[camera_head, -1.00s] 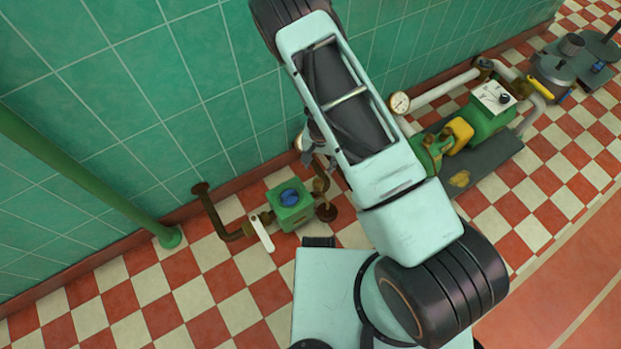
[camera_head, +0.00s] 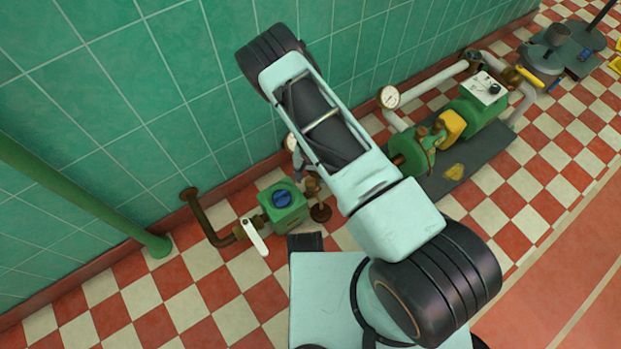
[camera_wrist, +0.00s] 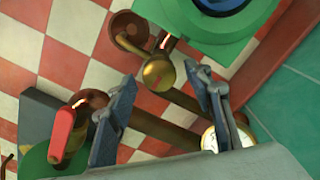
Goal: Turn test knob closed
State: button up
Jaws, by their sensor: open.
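A round brass knob (camera_wrist: 158,74) with a small reddish mark sits on a brown pipe in the wrist view. It looks like the test knob, though no label shows. My gripper (camera_wrist: 160,78) is open, with its two grey fingers apart on either side of the knob in the picture. I cannot tell whether they touch it. In the head view my gripper (camera_head: 300,160) is mostly hidden by my arm, close to the wall behind the green box (camera_head: 283,207). The knob cannot be made out clearly there.
The green box carries a blue top (camera_head: 282,198); a white lever (camera_head: 256,238) is on its left. A dial gauge (camera_wrist: 222,138) and a red handle (camera_wrist: 62,133) flank my fingers. The green pump (camera_head: 408,153) stands right. The tiled wall (camera_head: 190,75) is close behind.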

jog(key=shift+c, duration=0.2)
jog(key=c, duration=1.1)
jog(key=shift+m, duration=0.4)
jog(key=m+b, duration=0.1)
jog(key=m, duration=0.2)
jog(key=shift+m, duration=0.4)
jog(key=m, duration=0.4)
jog(key=shift+d+b, duration=0.1)
jog(key=shift+b, duration=0.25)
jog(key=m, duration=0.5)
jog(key=shift+s, duration=0.1)
jog(key=m, duration=0.4)
jog(key=shift+m, duration=0.3)
